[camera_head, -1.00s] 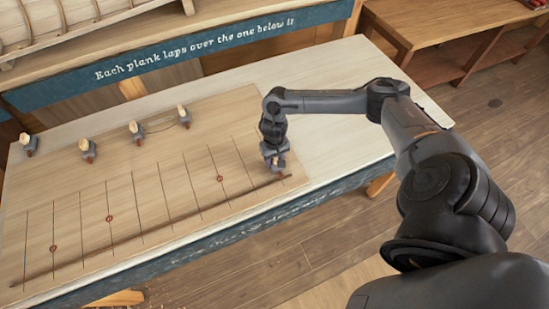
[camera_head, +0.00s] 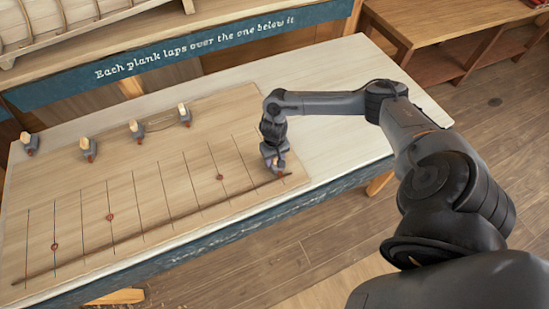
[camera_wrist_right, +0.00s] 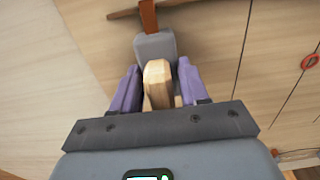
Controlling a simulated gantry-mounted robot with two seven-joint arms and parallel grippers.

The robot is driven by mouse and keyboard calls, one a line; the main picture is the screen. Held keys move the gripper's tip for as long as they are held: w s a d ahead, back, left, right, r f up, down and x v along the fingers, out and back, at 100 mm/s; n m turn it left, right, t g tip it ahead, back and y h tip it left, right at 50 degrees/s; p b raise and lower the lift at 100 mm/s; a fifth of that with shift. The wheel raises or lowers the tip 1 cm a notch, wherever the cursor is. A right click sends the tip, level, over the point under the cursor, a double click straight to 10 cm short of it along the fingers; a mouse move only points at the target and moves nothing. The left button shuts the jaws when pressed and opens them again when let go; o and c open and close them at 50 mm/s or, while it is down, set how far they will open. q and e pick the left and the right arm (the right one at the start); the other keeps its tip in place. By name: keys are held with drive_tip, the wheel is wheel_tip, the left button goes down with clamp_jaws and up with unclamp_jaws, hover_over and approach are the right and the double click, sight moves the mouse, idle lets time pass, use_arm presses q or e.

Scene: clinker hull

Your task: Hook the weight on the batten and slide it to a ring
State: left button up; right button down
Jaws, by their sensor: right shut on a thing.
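My right gripper (camera_head: 274,162) is over the right end of the long thin batten (camera_head: 165,224), which lies across the marked board. In the right wrist view the right gripper (camera_wrist_right: 157,88) is shut on the wooden handle of a grey weight (camera_wrist_right: 155,46). The weight's brown hook (camera_wrist_right: 149,15) points away from me and overlaps the batten (camera_wrist_right: 122,13) near its end. I cannot tell whether it touches. Three red rings are marked on lines: far left (camera_head: 55,246), left of middle (camera_head: 110,217) and right (camera_head: 220,177). My left gripper is not in view.
Several more weights stand along the back of the board, among them one at the far left (camera_head: 30,143) and one farther right (camera_head: 184,116). A lettered blue rail (camera_head: 190,50) runs behind the bench. The pale bench top (camera_head: 335,120) is clear on the right.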

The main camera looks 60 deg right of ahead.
drive_tip(key=shift+w+d, duration=0.15)
idle(0.3)
drive_tip(key=shift+w+d+b, duration=0.35)
drive_tip(key=shift+w+d, duration=0.2)
drive_tip(key=shift+w, duration=0.15)
drive_tip(key=shift+w+d+b, duration=0.3)
drive_tip(key=shift+w+d, duration=0.2)
drive_tip(key=shift+w, duration=0.2)
drive_tip(key=shift+w+d+b, duration=0.3)
drive_tip(key=shift+w+d, duration=0.15)
drive_tip(key=shift+w, duration=0.2)
drive_tip(key=shift+w+d+r, duration=0.1)
drive_tip(key=shift+p, duration=0.4)
idle(0.3)
drive_tip(key=shift+p, duration=0.45)
idle(0.8)
